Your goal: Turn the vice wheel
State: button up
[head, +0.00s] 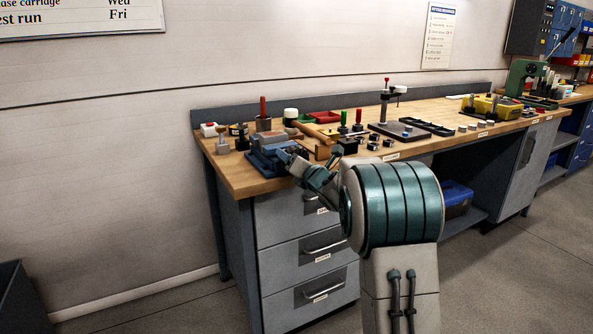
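A blue vice (262,163) with a grey top stands on the near left end of the wooden workbench (240,184). My gripper (292,157) is at the right side of the vice, close against it in the head view. My arm reaches in from the lower right. I cannot make out the vice wheel; my gripper covers that side of the vice. The gripper is too small and overlapped to tell whether its fingers are open or shut, or whether they touch anything.
Left of and behind the vice are small blocks, a red-handled tool (263,106) and a white-topped jar (291,115). Grey drawers (302,255) are below the bench.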

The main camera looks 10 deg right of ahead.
jog(key=m+b, duration=0.1)
jog(key=m, duration=0.4)
jog(key=shift+m, duration=0.4)
jog(key=m, duration=0.5)
jog(key=shift+r, duration=0.25)
jog(key=m+p, duration=0.2)
jog(key=m, duration=0.3)
jog(key=shift+r+m, duration=0.1)
jog(key=shift+m, duration=0.3)
jog(key=m+p, duration=0.2)
jog(key=m, duration=0.3)
jog(key=shift+d+r, duration=0.1)
jog(key=shift+d, duration=0.05)
jog(key=m+p, duration=0.2)
jog(key=m, duration=0.3)
jog(key=shift+d+p, duration=0.1)
jog(key=shift+p, duration=0.25)
jog(key=m+p, duration=0.2)
jog(key=m, duration=0.3)
jog(key=shift+w+p, duration=0.1)
jog(key=shift+p, duration=0.3)
jog(key=m+p, duration=0.2)
jog(key=m, duration=0.3)
jog(key=shift+d, duration=0.15)
jog(key=m+p, duration=0.1)
jog(key=m, duration=0.1)
jog(key=m+p, duration=0.1)
jog(key=m, duration=0.2)
jog(key=shift+f+m, duration=0.2)
jog(key=shift+m, duration=0.1)
